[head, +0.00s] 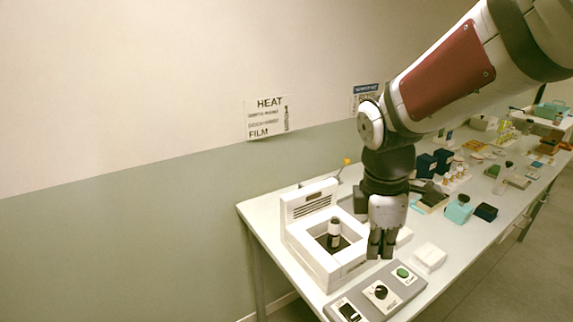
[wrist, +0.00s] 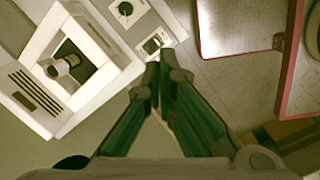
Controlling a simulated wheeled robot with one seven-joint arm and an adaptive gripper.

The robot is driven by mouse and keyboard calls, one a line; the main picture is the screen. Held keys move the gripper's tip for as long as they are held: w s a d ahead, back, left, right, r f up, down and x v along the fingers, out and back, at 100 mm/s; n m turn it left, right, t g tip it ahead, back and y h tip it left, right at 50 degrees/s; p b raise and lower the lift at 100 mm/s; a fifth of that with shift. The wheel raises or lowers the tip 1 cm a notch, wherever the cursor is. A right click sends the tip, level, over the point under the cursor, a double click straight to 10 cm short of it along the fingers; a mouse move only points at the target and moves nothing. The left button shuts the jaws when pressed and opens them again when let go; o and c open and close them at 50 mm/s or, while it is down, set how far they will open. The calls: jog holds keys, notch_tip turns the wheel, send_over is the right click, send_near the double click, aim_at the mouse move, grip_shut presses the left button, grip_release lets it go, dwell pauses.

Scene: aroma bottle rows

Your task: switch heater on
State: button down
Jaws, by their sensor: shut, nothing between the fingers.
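The white heater (head: 300,205) stands near the left end of the table, with a dark bottle with a white band (head: 334,235) upright in its square well. The wrist view shows the heater (wrist: 38,105) and bottle (wrist: 66,66) too. In front is a grey control panel (head: 364,308) with a green button (head: 403,272), a black knob (head: 381,292) and a black rocker switch (head: 348,312). The knob (wrist: 125,8) and switch (wrist: 152,44) show in the wrist view. My gripper (head: 380,250) is shut and empty above the panel area. In the wrist view its tips (wrist: 164,68) appear just below the switch; contact cannot be told.
A small white box (head: 429,257) sits right of the panel. Dark blue boxes (head: 427,165), a teal container (head: 458,210) and several small bottles stand farther along the table. A HEAT FILM sign (head: 267,118) hangs on the wall behind. Open floor lies right of the table.

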aim_at(357, 317)
jog(key=w+f+n+g, duration=0.2)
jog(key=w+f+n, duration=0.2)
jog(key=f+n, duration=0.4)
jog(key=shift+w+a+f+y, duration=0.3)
jog(key=shift+a+f, duration=0.1)
jog(key=shift+f, duration=0.05)
jog(key=shift+f, duration=0.1)
jog(key=f, duration=0.4)
jog(key=s+f, duration=0.1)
jog(key=f, duration=0.4)
jog(key=d+f, duration=0.1)
jog(key=f, duration=0.3)
jog(key=shift+s+f+b, duration=0.3)
jog(key=shift+s+f, duration=0.05)
jog(key=shift+s, duration=0.05)
jog(key=shift+s+f, duration=0.2)
jog(key=shift+f, duration=0.2)
jog(key=shift+w+r, duration=0.1)
jog(key=shift+w, duration=0.05)
jog(key=shift+w+a+r, duration=0.25)
jog(key=shift+w+a, duration=0.05)
jog(key=shift+w, duration=0.3)
